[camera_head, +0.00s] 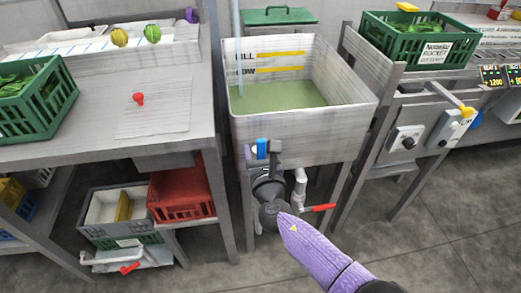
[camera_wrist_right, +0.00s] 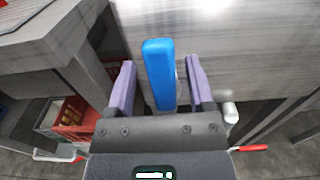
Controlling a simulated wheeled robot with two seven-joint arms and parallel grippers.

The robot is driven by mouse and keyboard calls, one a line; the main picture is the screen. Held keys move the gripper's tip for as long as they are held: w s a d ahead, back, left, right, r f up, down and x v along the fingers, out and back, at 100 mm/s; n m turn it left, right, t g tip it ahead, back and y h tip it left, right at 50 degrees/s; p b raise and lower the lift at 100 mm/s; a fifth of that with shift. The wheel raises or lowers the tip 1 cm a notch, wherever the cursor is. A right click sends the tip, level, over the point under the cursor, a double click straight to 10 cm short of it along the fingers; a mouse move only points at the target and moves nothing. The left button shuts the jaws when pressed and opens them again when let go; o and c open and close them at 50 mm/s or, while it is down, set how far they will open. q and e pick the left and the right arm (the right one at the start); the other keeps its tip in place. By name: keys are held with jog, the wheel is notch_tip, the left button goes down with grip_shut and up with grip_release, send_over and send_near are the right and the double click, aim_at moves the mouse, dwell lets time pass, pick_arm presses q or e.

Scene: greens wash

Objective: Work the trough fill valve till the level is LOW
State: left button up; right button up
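The trough (camera_head: 300,130) is a pale grey basin holding greenish water (camera_head: 285,95). Its back wall has two yellow level marks, the upper labelled FILL and the lower partly readable as LOW (camera_head: 282,69). The water surface lies a little below the lower mark. The blue valve handle (camera_head: 262,147) stands upright at the trough's front. My right gripper (camera_head: 261,153) is at this handle. In the right wrist view, the blue handle (camera_wrist_right: 158,72) is between my two open purple fingers, with a visible gap on each side. My left gripper is not in view.
A red-handled valve (camera_head: 318,208) sits on a white pipe under the trough. A table (camera_head: 75,120) with a green crate (camera_head: 42,98) is at left, a red crate (camera_head: 181,192) below. At right are a green ROCKET crate (camera_head: 420,45) and a panel with knobs (camera_head: 404,141).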

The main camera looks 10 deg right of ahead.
jog(key=s+p, duration=0.3)
jog(key=s, duration=0.7)
jog(key=shift+d, duration=0.15)
dwell(0.9)
dwell(1.0)
dwell(0.7)
dwell(0.9)
